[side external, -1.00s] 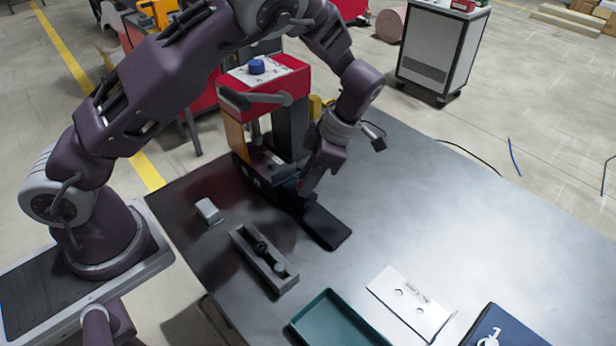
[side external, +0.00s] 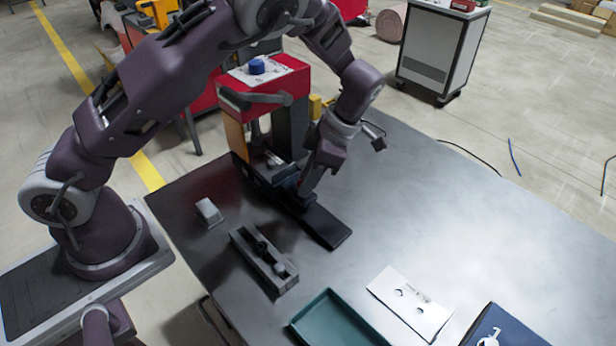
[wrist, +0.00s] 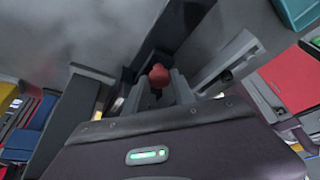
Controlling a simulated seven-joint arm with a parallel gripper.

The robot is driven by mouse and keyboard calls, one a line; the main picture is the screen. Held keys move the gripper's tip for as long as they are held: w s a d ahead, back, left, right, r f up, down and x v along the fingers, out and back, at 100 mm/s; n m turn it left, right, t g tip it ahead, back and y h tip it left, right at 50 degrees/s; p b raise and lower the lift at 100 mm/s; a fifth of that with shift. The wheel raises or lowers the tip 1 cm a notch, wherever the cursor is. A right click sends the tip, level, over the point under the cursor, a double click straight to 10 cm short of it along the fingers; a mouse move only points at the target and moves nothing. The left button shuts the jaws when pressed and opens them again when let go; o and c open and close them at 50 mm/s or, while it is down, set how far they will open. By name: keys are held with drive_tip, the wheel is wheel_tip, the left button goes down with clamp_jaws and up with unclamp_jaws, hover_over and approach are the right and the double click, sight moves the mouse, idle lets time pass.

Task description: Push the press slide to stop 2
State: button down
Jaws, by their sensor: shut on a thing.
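The press (side external: 265,85) has a red head and a blue knob, and stands at the back left of the table. A long dark slide track (side external: 325,226) runs out from its base toward the front right. My gripper (side external: 306,188) is low over the track, close in front of the press. In the wrist view a red round knob (wrist: 158,76) sits between the grey fingers of my gripper (wrist: 158,90), which are shut on it. The fingers hide most of the slide body. No stop numbers can be read.
On the metal table (side external: 440,215) lie a small grey block (side external: 208,211), a grey slotted fixture (side external: 250,250), a teal tray (side external: 340,322), a white plate with holes (side external: 410,302) and a dark blue box (side external: 500,328). The table right of the track is clear.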

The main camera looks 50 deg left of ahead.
sight(285, 180)
idle(0.3)
drive_tip(key=a, duration=0.5)
drive_tip(key=c, duration=1.1)
unclamp_jaws()
drive_tip(key=shift+o, duration=0.2)
drive_tip(key=shift+r, duration=0.1)
drive_tip(key=v, duration=0.7)
